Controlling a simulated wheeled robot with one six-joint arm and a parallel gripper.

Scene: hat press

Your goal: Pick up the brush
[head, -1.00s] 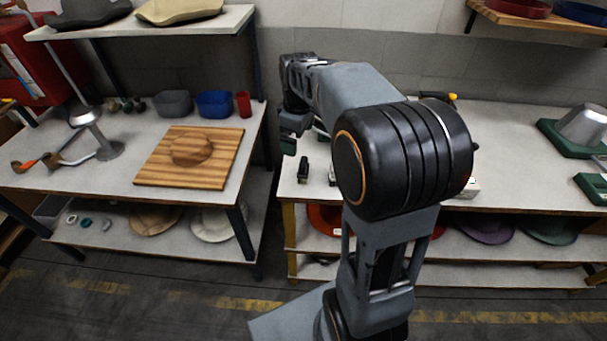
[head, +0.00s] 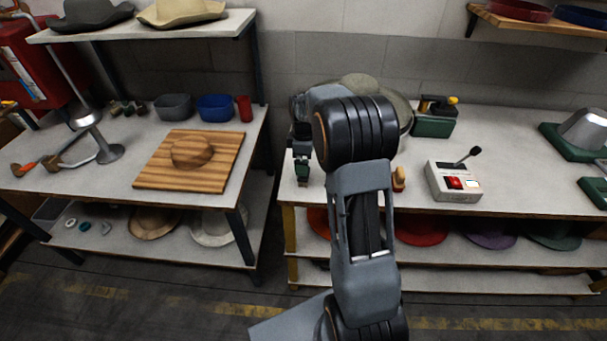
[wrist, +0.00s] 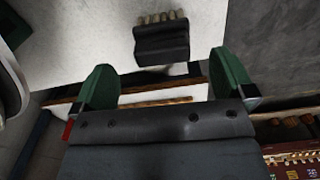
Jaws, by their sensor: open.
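In the wrist view a dark block with a row of tan tufts (wrist: 162,42), which looks like the brush, lies on the pale bench top. It is just beyond the fingertips and between their lines, apart from both. My gripper (wrist: 165,80) is open, with green finger pads spread and nothing between them. In the head view my gripper (head: 303,178) hangs low, pointing down over the left end of the right bench. I cannot make out the dark block there; the gripper and arm may hide it.
A small wooden-looking item (head: 398,178) is partly hidden behind my arm. A control box (head: 453,182) with a lever stands right of it. A hat (head: 365,90) and green-based tool (head: 435,118) are behind. The left bench (head: 105,180) stands across a gap.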

